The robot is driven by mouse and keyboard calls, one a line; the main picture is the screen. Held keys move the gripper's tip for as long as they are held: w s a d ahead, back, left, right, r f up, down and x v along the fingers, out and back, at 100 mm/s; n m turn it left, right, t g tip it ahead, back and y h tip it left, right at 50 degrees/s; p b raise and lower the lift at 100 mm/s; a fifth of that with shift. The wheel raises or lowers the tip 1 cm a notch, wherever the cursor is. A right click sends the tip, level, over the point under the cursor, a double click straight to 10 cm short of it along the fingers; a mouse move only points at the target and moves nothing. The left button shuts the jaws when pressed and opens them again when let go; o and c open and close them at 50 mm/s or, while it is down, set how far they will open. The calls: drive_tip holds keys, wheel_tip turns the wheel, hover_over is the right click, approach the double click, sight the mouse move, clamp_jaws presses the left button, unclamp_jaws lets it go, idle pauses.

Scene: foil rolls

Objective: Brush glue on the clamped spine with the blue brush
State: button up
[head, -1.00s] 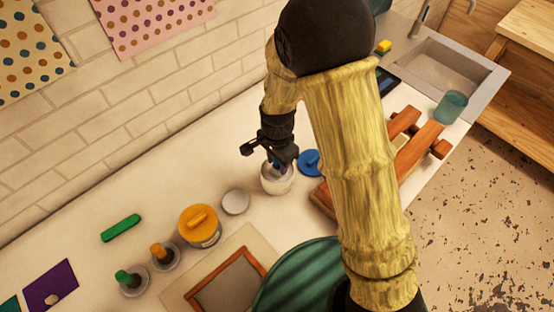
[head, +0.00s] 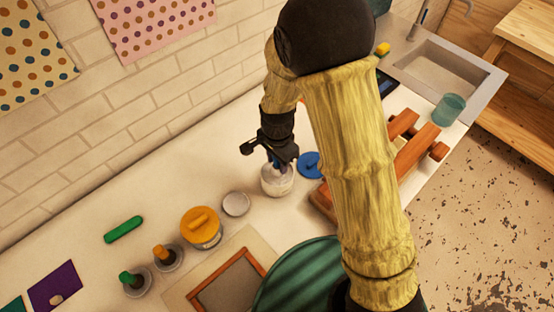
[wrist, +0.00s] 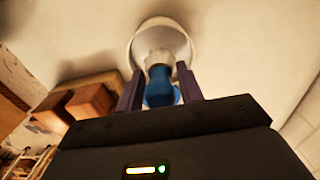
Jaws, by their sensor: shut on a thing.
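My gripper (head: 280,158) is shut on the blue brush (wrist: 159,80), holding it by its blue handle between the two fingers. The brush points down into the mouth of a white jar (head: 277,181), whose rim rings the brush end in the wrist view (wrist: 137,45). The bristles are hidden, so I cannot tell how deep they sit. The wooden clamp press (head: 419,147) lies to the right on the counter, partly behind my arm. The spine held in it is not clearly seen.
A blue lid (head: 308,165) lies right of the jar, and a pale round lid (head: 236,203) left of it. An orange-lidded pot (head: 201,228), brushes in small pots (head: 167,257) and a framed screen (head: 228,284) stand nearer. A teal cup (head: 448,109) stands by the sink (head: 445,75).

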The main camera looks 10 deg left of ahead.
drive_tip(key=shift+r+p, duration=2.05)
drive_tip(key=shift+r, duration=0.55)
drive_tip(key=shift+f, duration=0.1)
